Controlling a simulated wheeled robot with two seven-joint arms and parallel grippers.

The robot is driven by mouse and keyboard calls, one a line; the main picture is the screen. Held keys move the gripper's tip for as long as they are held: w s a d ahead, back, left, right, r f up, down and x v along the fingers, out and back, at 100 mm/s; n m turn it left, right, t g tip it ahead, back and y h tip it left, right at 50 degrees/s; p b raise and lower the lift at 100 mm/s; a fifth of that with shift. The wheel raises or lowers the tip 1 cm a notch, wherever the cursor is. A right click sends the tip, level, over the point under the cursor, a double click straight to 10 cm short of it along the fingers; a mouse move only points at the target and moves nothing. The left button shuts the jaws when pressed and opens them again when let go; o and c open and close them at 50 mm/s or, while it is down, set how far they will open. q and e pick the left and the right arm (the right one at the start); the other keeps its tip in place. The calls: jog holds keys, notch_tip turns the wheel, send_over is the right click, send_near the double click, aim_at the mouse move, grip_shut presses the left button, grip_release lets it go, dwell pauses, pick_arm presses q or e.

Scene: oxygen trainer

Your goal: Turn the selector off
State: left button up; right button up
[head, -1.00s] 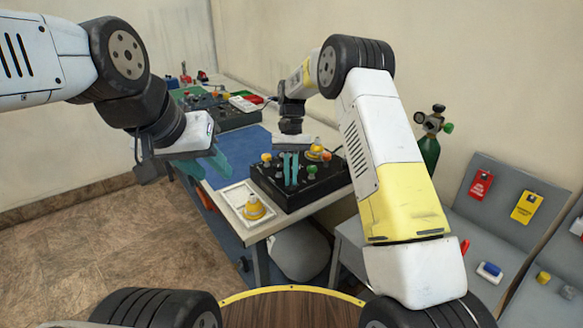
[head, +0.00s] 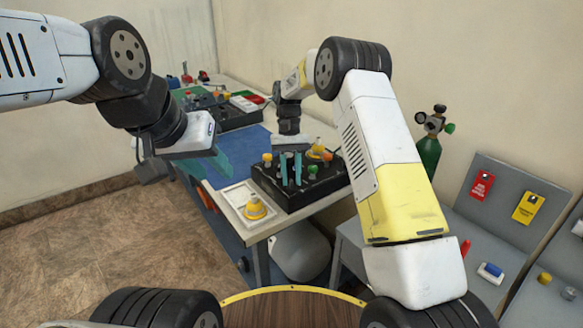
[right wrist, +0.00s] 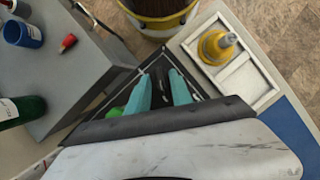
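A black control box (head: 285,196) sits at the near end of the table, with several coloured knobs on top. An orange-yellow knob (head: 267,158) is at its left, a green knob (head: 313,170) at its right and a yellow one (head: 318,147) behind. I cannot tell which part is the selector; the fingers may hide it. My right gripper (head: 291,168) points down over the box, its teal fingers apart; they also show apart in the right wrist view (right wrist: 160,88). My left gripper (head: 222,165) hangs left of the box over the table's edge, fingers overlapping.
A white tray (head: 235,200) with a yellow cone-shaped piece (head: 255,207) lies left of the box. A blue mat (head: 243,150) lies behind. A second panel (head: 232,115) is farther back.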

jog(key=shift+r, duration=0.1)
jog(key=v, duration=0.7)
jog(key=shift+r, duration=0.3)
jog(key=shift+w, duration=0.15)
